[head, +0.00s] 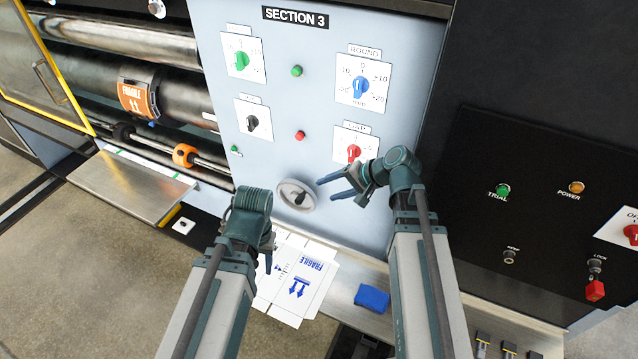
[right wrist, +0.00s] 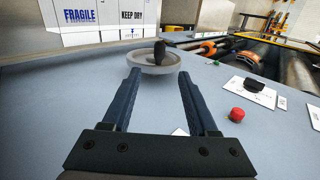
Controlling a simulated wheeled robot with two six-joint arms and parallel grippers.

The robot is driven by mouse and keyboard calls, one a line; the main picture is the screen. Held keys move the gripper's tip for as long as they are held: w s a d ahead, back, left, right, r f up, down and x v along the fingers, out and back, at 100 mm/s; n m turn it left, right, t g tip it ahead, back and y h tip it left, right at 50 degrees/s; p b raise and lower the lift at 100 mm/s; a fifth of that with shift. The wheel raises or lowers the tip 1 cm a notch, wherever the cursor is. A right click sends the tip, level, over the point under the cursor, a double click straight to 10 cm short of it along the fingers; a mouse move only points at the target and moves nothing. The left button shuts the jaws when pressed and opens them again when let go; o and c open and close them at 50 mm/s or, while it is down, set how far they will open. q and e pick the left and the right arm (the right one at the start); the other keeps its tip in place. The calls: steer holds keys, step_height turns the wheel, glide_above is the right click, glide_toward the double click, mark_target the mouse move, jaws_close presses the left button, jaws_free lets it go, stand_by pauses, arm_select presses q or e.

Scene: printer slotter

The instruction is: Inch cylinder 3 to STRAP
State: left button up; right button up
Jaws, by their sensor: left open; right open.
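In the head view the grey panel (head: 215,60) labelled SECTION 3 faces me. It carries a green push button (head: 297,71), a red push button (head: 300,135) and green, black, blue and red dials. My right gripper (head: 328,190) is open and empty, just right of the handwheel (head: 296,196). In the right wrist view the handwheel (right wrist: 150,62) lies beyond the open fingers (right wrist: 158,75). The red button (right wrist: 237,114) is to their right. My left gripper (head: 268,262) is low; its fingers are partly hidden.
White FRAGILE sheets (head: 290,309) and a blue block (head: 372,299) lie on the ledge below the panel. A dark panel (head: 535,165) with TRIAL and POWER lights stands at the right. A metal plate (head: 130,185) juts out at the left.

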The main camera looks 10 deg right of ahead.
arm_select(q)
steer(key=shift+r+p, duration=0.45)
steer(key=shift+r, duration=0.35)
arm_select(e)
steer(key=shift+v, duration=1.15)
steer(key=shift+c, duration=0.2)
